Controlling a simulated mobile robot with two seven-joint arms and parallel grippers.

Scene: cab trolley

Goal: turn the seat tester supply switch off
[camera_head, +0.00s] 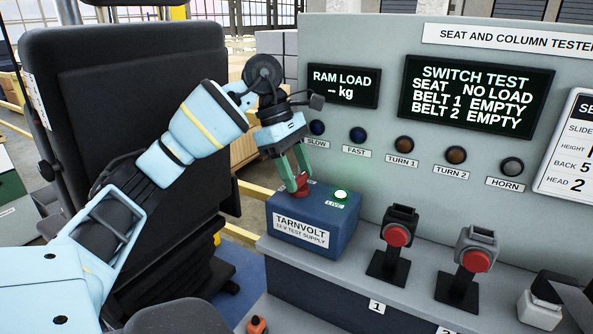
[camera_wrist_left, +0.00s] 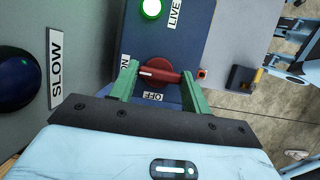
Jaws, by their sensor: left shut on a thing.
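The seat tester supply is a blue box (camera_head: 325,217) labelled TARNVOLT 12 V TEST SUPPLY, standing on the grey ledge in the head view. Its red rotary switch (camera_head: 301,190) is on top, beside a lit green LIVE lamp (camera_head: 341,195). In the left wrist view the red switch (camera_wrist_left: 158,73) has a white mark on its left end, towards the ON label (camera_wrist_left: 125,64); the OFF label (camera_wrist_left: 153,97) is below it. My left gripper (camera_head: 296,183) comes from above, its green fingers shut on the switch at both ends. My right gripper is not in view.
A grey tester panel (camera_head: 386,191) with screens and a row of buttons rises behind the box. Two stands with red buttons (camera_head: 398,236) are to its right on the ledge. A black seat (camera_head: 125,100) stands left, near my left arm.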

